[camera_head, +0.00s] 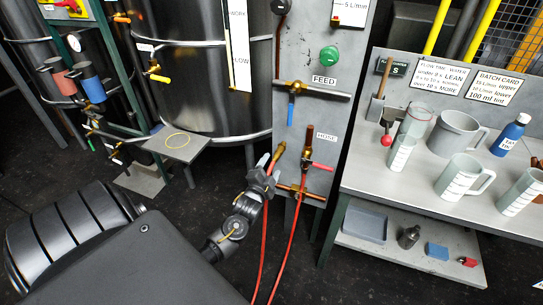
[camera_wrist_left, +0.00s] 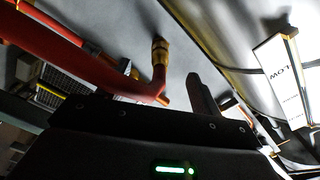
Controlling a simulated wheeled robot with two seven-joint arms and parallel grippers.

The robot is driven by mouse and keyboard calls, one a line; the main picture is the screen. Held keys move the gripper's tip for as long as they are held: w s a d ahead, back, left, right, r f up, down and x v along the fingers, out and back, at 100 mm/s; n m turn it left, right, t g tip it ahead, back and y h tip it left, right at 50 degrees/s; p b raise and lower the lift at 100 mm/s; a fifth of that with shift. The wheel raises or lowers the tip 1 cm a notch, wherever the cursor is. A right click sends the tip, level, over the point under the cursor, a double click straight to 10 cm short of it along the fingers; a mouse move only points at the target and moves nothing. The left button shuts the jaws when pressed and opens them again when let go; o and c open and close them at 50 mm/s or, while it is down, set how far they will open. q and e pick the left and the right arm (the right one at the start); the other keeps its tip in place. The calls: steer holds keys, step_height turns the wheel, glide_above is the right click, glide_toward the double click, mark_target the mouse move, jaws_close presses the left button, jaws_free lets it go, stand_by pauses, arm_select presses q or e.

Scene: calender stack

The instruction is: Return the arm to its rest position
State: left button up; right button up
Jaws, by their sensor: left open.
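My left gripper (camera_head: 271,160) is at the middle of the head view, in front of the grey panel (camera_head: 313,65) and just left of the red hose (camera_head: 297,215). Its fingers are apart and hold nothing that I can see. My left forearm comes up to it from below. In the left wrist view a finger (camera_wrist_left: 201,97) stands up near a brass hose fitting (camera_wrist_left: 159,52) with a red hose (camera_wrist_left: 110,72) on it. I cannot tell whether the gripper touches the hose. My right gripper is not in view.
A steel tank (camera_head: 200,90) with a level scale stands behind left. A small grey platform (camera_head: 175,143) juts out below it. A bench (camera_head: 400,190) with jugs (camera_head: 463,178), a blue bottle (camera_head: 510,135) and a lower shelf stands right. Dark floor (camera_head: 345,275) is free in front.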

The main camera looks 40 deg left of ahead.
arm_select(q)
steer(key=shift+f, duration=0.1)
stand_by(0.4)
